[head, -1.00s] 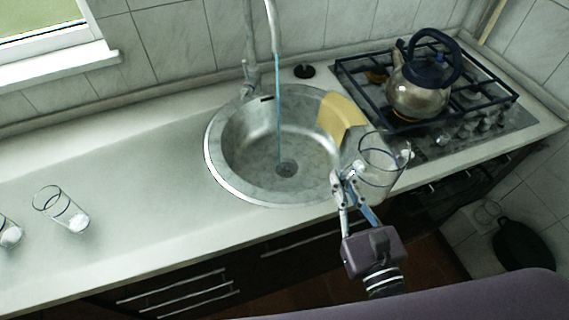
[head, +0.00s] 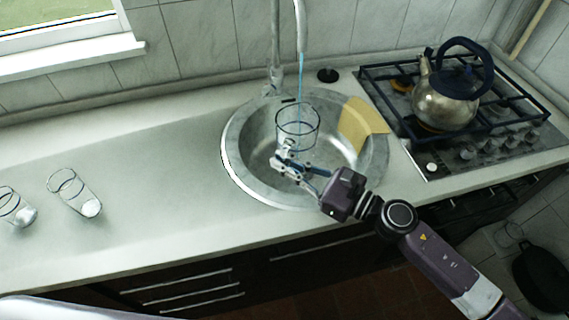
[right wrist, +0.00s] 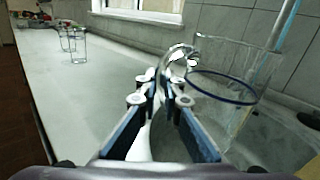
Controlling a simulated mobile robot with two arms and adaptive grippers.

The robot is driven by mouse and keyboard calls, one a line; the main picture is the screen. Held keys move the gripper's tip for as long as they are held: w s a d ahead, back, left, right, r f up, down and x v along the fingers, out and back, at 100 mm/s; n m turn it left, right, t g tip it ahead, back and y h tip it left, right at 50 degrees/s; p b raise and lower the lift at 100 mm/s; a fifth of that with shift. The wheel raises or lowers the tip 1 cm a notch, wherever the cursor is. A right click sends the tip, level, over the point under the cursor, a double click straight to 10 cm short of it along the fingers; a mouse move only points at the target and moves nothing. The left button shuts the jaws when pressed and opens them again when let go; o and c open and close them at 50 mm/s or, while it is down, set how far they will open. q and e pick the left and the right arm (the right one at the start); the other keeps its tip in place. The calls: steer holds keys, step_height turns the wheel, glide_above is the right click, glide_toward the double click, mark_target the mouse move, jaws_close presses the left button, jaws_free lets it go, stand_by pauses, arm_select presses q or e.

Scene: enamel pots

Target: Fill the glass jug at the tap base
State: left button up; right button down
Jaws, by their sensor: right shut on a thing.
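The clear glass jug (head: 298,122) is upright over the round steel sink (head: 236,165), below the tap spout (head: 300,28). A thin blue stream of water (head: 301,78) runs from the spout down to the jug's mouth. My right gripper (head: 284,160) is shut on the jug's handle. In the right wrist view, the fingers (right wrist: 160,88) close at the handle (right wrist: 178,62), and the jug (right wrist: 232,75) stands right of them with a blue ring around it. I cannot tell how much water is inside. My left gripper is not in view.
A yellow cloth (head: 362,122) hangs over the sink's right side. A kettle (head: 445,100) stands on the gas hob (head: 500,150) at the right. Two drinking glasses (head: 78,192) (head: 18,208) are at the left of the counter (head: 150,160). The counter between them and the sink is clear.

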mark_target(287, 127)
steer(key=w+b, duration=0.1)
steer(key=w, duration=0.4)
steer(key=shift+w+r, duration=0.1)
steer(key=shift+w, duration=0.25)
steer(key=w+b, duration=0.3)
steer(key=w, duration=0.2)
steer(key=shift+w, duration=0.3)
steer(key=shift+w+b, duration=0.55)
steer(key=shift+w, duration=0.45)
steer(key=shift+r, duration=0.15)
stand_by(5.2)
